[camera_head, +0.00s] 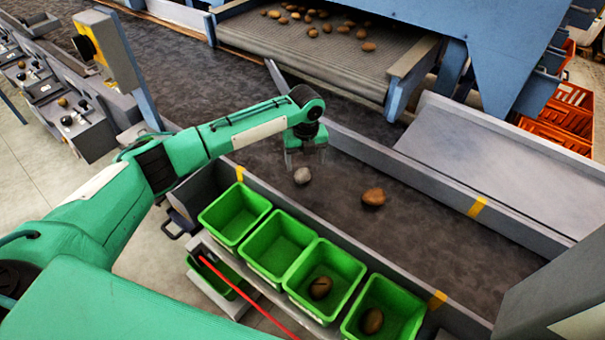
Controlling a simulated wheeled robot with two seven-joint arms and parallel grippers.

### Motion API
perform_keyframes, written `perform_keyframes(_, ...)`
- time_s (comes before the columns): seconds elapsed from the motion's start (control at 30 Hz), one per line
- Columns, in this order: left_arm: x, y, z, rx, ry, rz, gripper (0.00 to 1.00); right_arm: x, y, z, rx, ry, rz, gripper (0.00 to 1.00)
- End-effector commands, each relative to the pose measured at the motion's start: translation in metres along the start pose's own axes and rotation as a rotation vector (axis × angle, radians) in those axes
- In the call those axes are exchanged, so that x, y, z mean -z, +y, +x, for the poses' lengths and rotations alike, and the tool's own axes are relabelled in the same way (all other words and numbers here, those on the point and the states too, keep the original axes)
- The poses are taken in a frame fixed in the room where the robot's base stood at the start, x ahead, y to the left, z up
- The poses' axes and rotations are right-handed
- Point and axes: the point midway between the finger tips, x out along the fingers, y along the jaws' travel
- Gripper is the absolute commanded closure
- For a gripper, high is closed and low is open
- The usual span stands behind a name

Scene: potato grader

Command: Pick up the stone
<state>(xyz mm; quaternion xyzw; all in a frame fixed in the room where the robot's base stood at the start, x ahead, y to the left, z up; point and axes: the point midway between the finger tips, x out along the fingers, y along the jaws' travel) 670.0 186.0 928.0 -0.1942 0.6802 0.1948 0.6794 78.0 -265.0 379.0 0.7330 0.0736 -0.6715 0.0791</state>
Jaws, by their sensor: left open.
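A grey, roundish stone (302,176) lies on the dark conveyor belt (420,225) near the middle of the view. A brown potato (373,197) lies on the belt to the right of the stone. My left gripper (304,158) reaches in from the left and points down just above and behind the stone. It is open, with nothing seen between its fingers. The gap between its fingertips and the stone is hard to judge. My right gripper is not in view.
Several green bins (236,213) stand in a row along the belt's near side wall; the two right ones each hold a brown potato (320,287). A blue machine (400,20) with potatoes on its conveyor stands behind. Orange crates (570,100) are at far right.

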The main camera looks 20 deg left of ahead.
Motion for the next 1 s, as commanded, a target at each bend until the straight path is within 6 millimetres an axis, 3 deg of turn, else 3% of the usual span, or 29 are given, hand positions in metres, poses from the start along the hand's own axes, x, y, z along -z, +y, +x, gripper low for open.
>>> perform_keyframes(0.17, -0.001, 0.003, 0.011, -0.001, 0.001, -0.002, 0.27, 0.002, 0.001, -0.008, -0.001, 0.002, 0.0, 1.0)
perform_keyframes(0.43, -0.001, 0.007, 0.049, 0.0, 0.001, -0.001, 0.27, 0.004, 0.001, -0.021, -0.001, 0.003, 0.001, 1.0)
perform_keyframes(0.73, -0.002, 0.007, 0.056, 0.001, -0.001, 0.0, 0.27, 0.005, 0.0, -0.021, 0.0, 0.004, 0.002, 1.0)
perform_keyframes(1.0, -0.002, 0.007, 0.055, 0.001, -0.001, 0.0, 0.78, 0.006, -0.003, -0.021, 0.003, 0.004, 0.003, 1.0)
